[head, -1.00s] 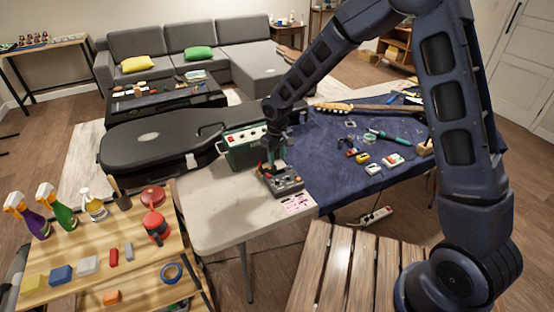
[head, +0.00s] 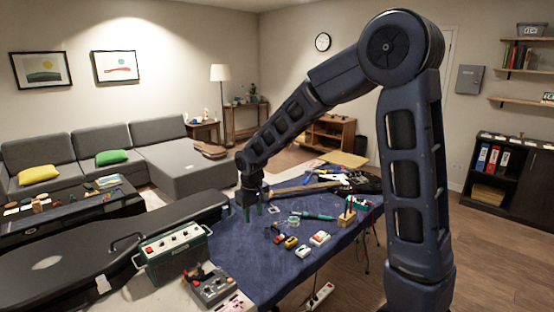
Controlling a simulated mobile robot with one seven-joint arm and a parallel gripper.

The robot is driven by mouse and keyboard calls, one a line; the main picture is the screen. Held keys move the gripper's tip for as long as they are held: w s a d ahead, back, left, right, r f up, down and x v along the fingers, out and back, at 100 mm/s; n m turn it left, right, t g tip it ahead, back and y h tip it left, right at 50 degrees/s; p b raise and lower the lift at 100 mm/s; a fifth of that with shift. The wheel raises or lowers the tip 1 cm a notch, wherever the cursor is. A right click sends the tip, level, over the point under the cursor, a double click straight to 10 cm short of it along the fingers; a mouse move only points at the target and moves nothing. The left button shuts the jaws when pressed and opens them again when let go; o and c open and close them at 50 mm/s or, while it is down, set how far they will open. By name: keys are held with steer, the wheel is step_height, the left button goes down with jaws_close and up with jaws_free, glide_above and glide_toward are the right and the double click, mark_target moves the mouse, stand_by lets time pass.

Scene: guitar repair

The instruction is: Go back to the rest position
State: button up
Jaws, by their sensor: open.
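My gripper (head: 254,212) hangs from my bent arm, fingers pointing down, over the left part of the blue cloth (head: 258,260) on the work table. Its two greenish fingers are apart with nothing between them. The gap between the fingertips and the cloth is hard to judge. A grey control box (head: 209,287) with a red knob sits in front and to the left of my gripper. A green amplifier (head: 174,253) stands behind that box, apart from my gripper.
A black guitar case (head: 60,255) fills the left side. Several pedals (head: 303,251), a teal-handled tool (head: 318,216) and a wooden block (head: 347,217) lie on the cloth to the right. A guitar neck (head: 300,189) lies behind my gripper. The space above the table is open.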

steer(key=s+d+r+m+t, duration=0.1)
steer(key=d+r, duration=0.3)
steer(key=d, duration=0.3)
steer(key=s+d+r+m, duration=0.15)
steer(key=d+r, duration=0.25)
steer(key=d, duration=0.4)
steer(key=s+d+r+m+t, duration=0.1)
steer(key=d+r+m, duration=0.1)
steer(key=d+r, duration=0.35)
steer(key=s+d+r+m+t, duration=0.1)
steer(key=s+d+m, duration=0.3)
steer(key=s+d, duration=1)
steer(key=shift+d+r, duration=0.3)
steer(key=shift+d, duration=0.65)
